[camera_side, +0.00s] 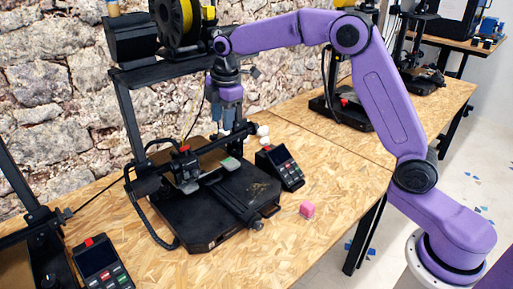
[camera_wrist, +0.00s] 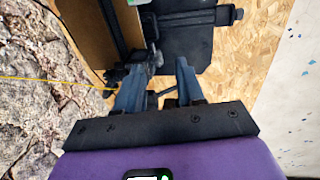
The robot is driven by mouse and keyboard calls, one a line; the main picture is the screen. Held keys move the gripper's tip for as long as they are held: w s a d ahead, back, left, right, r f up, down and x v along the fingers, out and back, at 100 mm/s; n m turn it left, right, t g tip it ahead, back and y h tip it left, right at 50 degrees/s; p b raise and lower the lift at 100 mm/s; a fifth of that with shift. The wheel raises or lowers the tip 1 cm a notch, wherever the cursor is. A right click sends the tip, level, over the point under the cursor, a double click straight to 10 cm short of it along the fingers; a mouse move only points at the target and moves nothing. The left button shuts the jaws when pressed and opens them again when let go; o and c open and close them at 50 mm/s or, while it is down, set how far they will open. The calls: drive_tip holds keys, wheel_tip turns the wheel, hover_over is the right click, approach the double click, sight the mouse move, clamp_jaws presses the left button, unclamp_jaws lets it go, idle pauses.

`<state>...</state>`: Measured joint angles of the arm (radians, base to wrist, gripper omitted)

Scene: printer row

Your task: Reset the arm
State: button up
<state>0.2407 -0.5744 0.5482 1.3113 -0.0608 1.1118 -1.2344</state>
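My purple arm reaches across the top of the side view. My gripper (camera_side: 225,124) points down above the right rear part of the middle 3D printer (camera_side: 195,222), near its crossbar. In the wrist view my gripper (camera_wrist: 160,82) shows two blue-grey fingers set apart, with nothing held between them.
The printer's frame, filament spool (camera_side: 180,22) and crossbar stand close to my gripper. A control box (camera_side: 280,166) and small white round things (camera_side: 263,134) are on the table. A stone wall (camera_side: 50,75) runs behind. More printers stand left and right.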

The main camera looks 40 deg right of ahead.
drive_tip(key=s+a+m+g, duration=0.1)
drive_tip(key=s+a+m, duration=0.2)
drive_tip(key=s, duration=1.9)
drive_tip(key=s+d+f+m, duration=0.1)
drive_tip(key=s+d, duration=0.3)
drive_tip(key=s, duration=0.6)
drive_tip(key=s+d+f+m, duration=0.1)
drive_tip(key=s+d+f, duration=0.1)
drive_tip(key=s+d, duration=0.3)
drive_tip(key=s, duration=0.4)
drive_tip(key=shift+s+f+m+g, duration=0.3)
drive_tip(key=shift+s+f+g, duration=0.1)
